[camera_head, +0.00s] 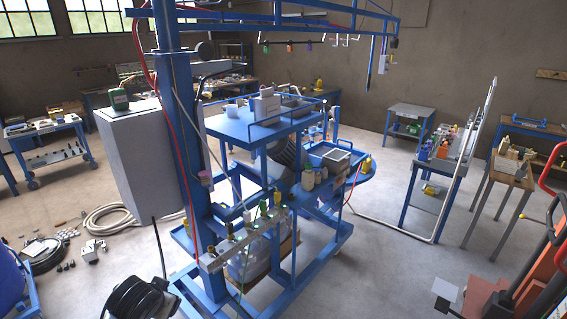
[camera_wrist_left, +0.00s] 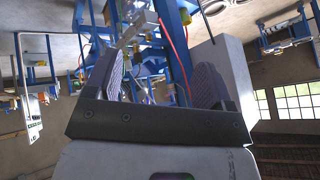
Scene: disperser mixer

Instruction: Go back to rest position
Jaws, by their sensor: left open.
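My left gripper (camera_wrist_left: 161,65) shows in the left wrist view, with its two ridged fingers apart and nothing between them. Behind the fingers, at a distance, stands the blue disperser mixer frame (camera_wrist_left: 176,50); the gripper appears clear of it. The wrist picture looks upside down. In the head view the mixer's blue column (camera_head: 180,150) rises at the left of the middle, with a blue platform (camera_head: 235,128) beside it. Neither gripper can be made out in the head view. My right gripper is not in view.
A tall grey cabinet (camera_head: 140,150) stands left of the column. Side tables (camera_head: 434,168) stand at the right, and a red-orange machine (camera_head: 530,275) is at the lower right. Open floor lies between.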

